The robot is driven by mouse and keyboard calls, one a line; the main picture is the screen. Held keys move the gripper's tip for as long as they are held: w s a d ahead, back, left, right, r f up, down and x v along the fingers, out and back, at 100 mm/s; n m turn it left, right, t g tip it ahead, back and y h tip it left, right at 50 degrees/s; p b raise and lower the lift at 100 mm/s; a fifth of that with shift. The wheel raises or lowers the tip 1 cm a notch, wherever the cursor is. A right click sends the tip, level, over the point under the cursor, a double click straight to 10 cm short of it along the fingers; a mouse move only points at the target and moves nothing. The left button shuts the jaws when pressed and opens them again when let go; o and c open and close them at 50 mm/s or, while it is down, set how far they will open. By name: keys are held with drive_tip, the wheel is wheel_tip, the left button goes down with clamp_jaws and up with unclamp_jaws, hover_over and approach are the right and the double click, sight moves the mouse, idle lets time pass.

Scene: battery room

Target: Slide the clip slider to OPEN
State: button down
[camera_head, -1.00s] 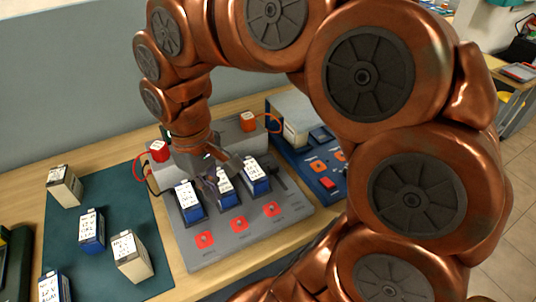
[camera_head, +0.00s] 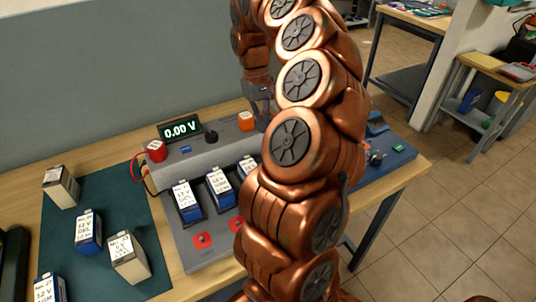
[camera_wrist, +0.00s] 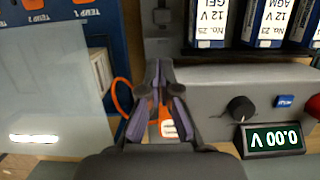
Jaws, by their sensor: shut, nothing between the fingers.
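In the wrist view, a small grey-and-black piece (camera_wrist: 161,16) stands on the grey tester beside the battery slots and looks like the clip slider. I cannot read its OPEN mark or tell its position. In the head view my arm hides that area. My gripper (camera_wrist: 160,66) is shut and empty, its fingertips above the tester and a little short of the slider in the picture. In the head view my gripper (camera_head: 262,103) is partly hidden behind my arm. The orange block (camera_head: 246,121) sits beside it; in the wrist view it shows between the fingers, below them (camera_wrist: 167,128).
Several batteries (camera_head: 220,187) stand in the tester (camera_head: 205,147), whose display (camera_head: 180,129) reads 0.00 V. More batteries stand on the green mat (camera_head: 150,215). A blue panel (camera_head: 390,160) lies to the right.

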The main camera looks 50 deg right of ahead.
drive_tip(key=shift+p+x, duration=1.1)
drive_tip(key=shift+x, duration=3.9)
drive_tip(key=shift+s, duration=0.1)
